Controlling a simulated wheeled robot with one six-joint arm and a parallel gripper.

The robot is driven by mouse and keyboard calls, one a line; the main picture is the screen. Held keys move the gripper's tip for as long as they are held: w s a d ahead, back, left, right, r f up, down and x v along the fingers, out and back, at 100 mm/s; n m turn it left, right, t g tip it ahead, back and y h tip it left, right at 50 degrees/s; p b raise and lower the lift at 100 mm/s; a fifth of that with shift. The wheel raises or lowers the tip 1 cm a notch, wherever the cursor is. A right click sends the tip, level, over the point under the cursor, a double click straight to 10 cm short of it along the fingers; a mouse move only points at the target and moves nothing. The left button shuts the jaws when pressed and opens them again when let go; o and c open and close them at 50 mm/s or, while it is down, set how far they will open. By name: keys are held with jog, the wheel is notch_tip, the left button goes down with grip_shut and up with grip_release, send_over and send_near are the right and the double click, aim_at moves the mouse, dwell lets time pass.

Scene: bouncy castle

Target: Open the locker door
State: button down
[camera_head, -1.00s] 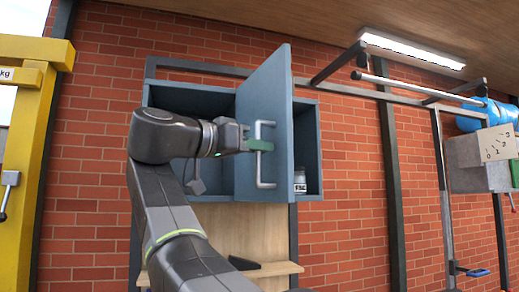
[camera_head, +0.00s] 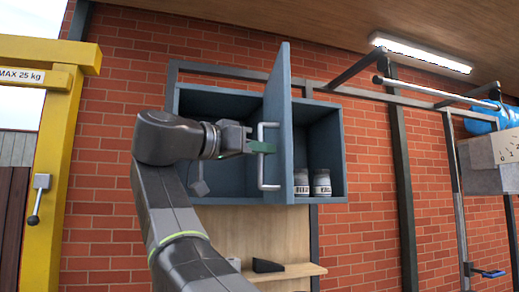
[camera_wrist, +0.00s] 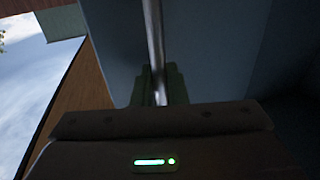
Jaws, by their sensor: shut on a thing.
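The blue-grey locker door (camera_head: 279,118) stands swung out from the wall-mounted locker (camera_head: 334,152), roughly edge-on to me in the head view. Its metal bar handle (camera_head: 263,177) is upright on the door's face. My gripper (camera_head: 262,147) has green fingers and is shut on the handle near its middle. In the wrist view the handle (camera_wrist: 154,40) runs down between the green fingers (camera_wrist: 158,86). The locker's interior shows on both sides of the door. Two labelled jars (camera_head: 321,184) stand inside at the right; part of the left jar is hidden by the door.
A wooden shelf (camera_head: 290,271) with a dark object (camera_head: 266,266) sits below the locker. A yellow frame (camera_head: 57,150) with a lever (camera_head: 38,198) stands at left. Metal bars (camera_head: 440,93) and a grey box (camera_head: 490,165) are at right, against the brick wall.

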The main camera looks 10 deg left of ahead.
jog(key=c, duration=1.6)
grip_release()
jog(key=shift+w, duration=0.2)
jog(key=shift+o, duration=0.2)
jog(key=shift+s, duration=0.1)
jog(key=v, duration=1.3)
jog(key=shift+s+a+b, duration=0.25)
jog(key=shift+a+b, duration=0.1)
jog(key=x, duration=1.4)
jog(key=shift+p, duration=0.35)
